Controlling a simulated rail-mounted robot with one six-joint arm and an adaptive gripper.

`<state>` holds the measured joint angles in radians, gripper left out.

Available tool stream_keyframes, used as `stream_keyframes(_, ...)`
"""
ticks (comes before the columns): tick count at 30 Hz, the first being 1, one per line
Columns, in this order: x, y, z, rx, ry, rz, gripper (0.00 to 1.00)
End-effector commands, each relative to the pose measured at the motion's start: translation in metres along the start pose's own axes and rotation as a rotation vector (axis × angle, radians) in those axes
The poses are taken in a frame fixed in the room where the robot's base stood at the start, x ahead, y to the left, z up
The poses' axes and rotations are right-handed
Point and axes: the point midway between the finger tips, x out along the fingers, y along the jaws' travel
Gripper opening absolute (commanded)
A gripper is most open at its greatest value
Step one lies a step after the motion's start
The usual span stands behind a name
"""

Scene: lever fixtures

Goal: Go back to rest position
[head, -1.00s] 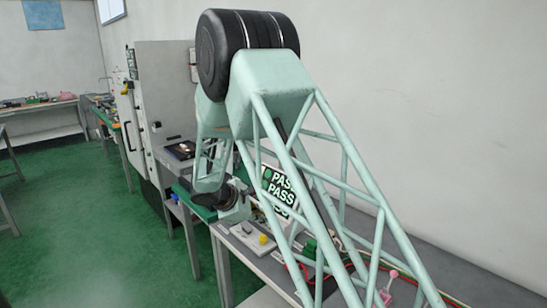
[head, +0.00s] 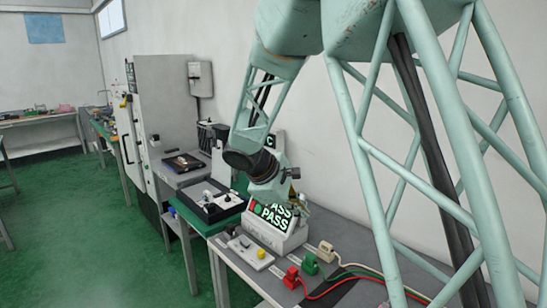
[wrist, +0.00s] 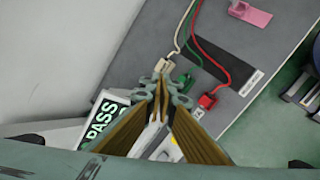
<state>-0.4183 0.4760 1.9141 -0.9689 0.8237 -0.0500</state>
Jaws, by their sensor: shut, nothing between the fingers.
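My gripper (wrist: 162,84) shows in the wrist view with its fingers together and nothing between them. It points down over the grey bench and appears above its surface, apart from the objects. In the head view my arm reaches in from the right, its elbow cut off by the top edge. The PASS sign (wrist: 104,120) is left of the fingers in the wrist view.
A white plate with a yellow knob (head: 261,253) lies on the bench. Red (head: 291,278), green (head: 310,263) and beige (head: 326,252) plugs with cables are to its right. A black tray (head: 214,207) and grey cabinet (head: 170,100) stand further back. Green floor is open at left.

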Motion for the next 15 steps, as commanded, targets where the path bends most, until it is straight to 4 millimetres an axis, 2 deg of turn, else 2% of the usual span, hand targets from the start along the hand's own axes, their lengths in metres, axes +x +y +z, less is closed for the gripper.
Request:
stream_keyframes(3,-0.012,0.000,0.026,0.051,0.000,-0.019,0.00)
stream_keyframes(15,-0.052,-0.013,0.104,0.215,0.005,-0.087,0.00)
